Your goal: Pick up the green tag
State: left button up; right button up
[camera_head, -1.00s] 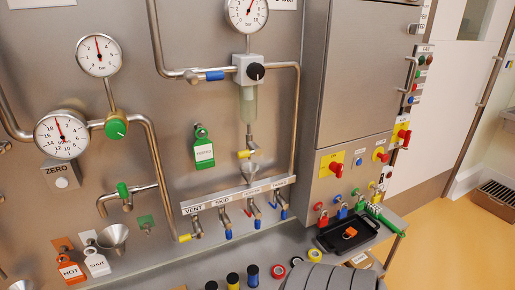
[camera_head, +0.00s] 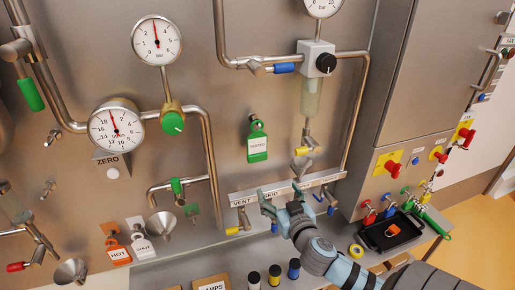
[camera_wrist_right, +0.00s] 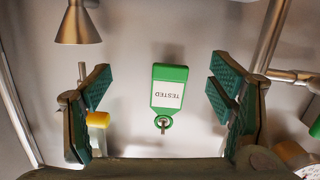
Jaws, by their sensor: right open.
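The green tag (camera_head: 257,142) hangs on the metal panel, with a white label reading TESTED. In the right wrist view the tag (camera_wrist_right: 169,90) appears upside down, its small ring and peg (camera_wrist_right: 163,123) toward the bottom of the picture. My right gripper (camera_head: 283,194) is open, below and slightly right of the tag in the head view. In the wrist view its two padded fingers (camera_wrist_right: 158,88) stand either side of the tag, with clear gaps and nothing held. The distance to the panel is hard to tell. My left gripper is out of view.
A labelled valve strip (camera_head: 243,198) runs behind my right gripper. A metal funnel (camera_head: 302,167) and a pipe (camera_head: 356,120) stand right of the tag. A funnel (camera_wrist_right: 78,25) and yellow-tipped part (camera_wrist_right: 97,119) show in the wrist view. Bare panel surrounds the tag.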

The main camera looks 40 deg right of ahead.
jog(key=t, duration=0.2)
send_near(257, 146)
jog(key=shift+m, duration=0.3)
jog(key=p+x, duration=0.1)
jog(key=x, duration=0.8)
jog(key=shift+w+d+r+p, duration=0.1)
jog(key=shift+w+d+p, duration=0.05)
jog(key=shift+w+p, duration=0.15)
jog(key=shift+w+d, duration=0.1)
jog(key=shift+w, duration=0.2)
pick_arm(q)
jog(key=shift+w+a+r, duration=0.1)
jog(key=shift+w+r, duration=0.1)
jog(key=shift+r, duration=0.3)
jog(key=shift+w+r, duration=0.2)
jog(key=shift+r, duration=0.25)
pick_arm(e)
jog(key=c, duration=1.2)
